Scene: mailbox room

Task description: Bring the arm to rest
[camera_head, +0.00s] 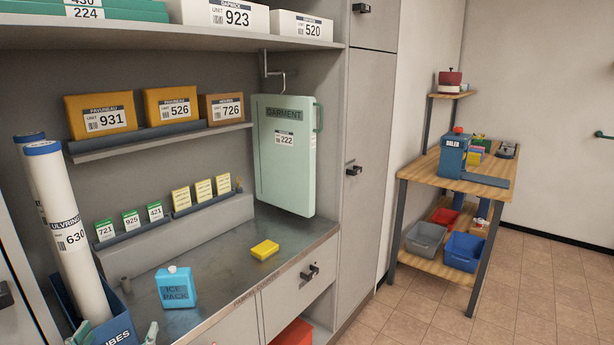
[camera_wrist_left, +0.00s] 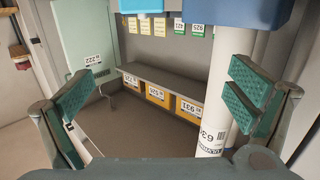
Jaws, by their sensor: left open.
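My left gripper (camera_head: 118,330) shows only by its greenish fingertips at the bottom left edge of the head view, in front of the blue tubes bin (camera_head: 70,305). In the left wrist view the same gripper (camera_wrist_left: 160,95) has its two green-padded fingers spread wide, with nothing held between them. The rest of the left arm is out of the head view. My right arm and gripper do not show in either view.
Tall white tubes (camera_head: 62,215) stand in the bin close to the gripper. An ice pack (camera_head: 176,287) and a yellow pack (camera_head: 265,249) sit on the metal counter (camera_head: 222,295). A green garment case (camera_head: 284,165) hangs at the right. A wooden table (camera_head: 430,165) stands farther right.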

